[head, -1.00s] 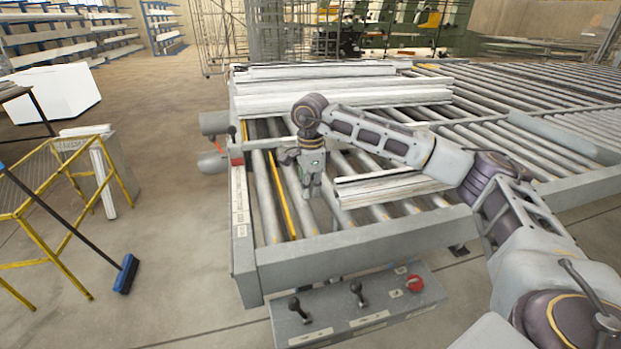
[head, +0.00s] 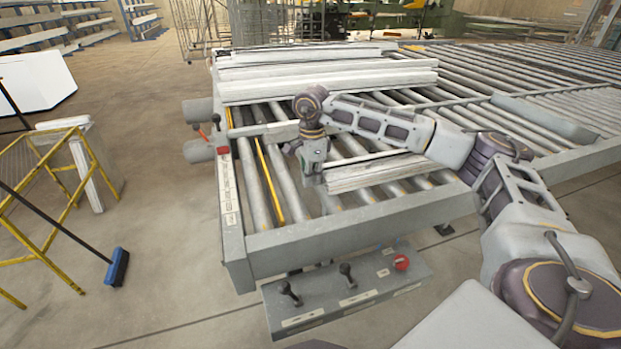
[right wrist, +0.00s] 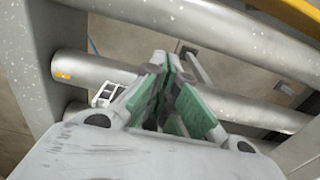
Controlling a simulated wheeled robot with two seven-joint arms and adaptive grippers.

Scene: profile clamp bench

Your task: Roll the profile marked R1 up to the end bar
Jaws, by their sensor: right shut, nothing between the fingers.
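A pale profile (head: 375,174) lies lengthwise across the rollers near the front of the bench; no R1 mark is readable. A grey bar (head: 231,215) with labels closes the left end of the bench; I take it as the end bar. Clear rollers lie between it and the profile. My right gripper (head: 313,182) points down at the profile's left end, shut and empty. I cannot tell whether it touches the profile. In the right wrist view its green-padded fingers (right wrist: 165,75) are together above the rollers. My left gripper is not in view.
More pale profiles (head: 320,84) lie stacked at the back of the bench. A yellow strip (head: 270,182) runs between the left rollers. A control box (head: 345,290) with levers and a red knob sits below the front edge. A yellow stand (head: 45,195) and broom (head: 117,268) are at left.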

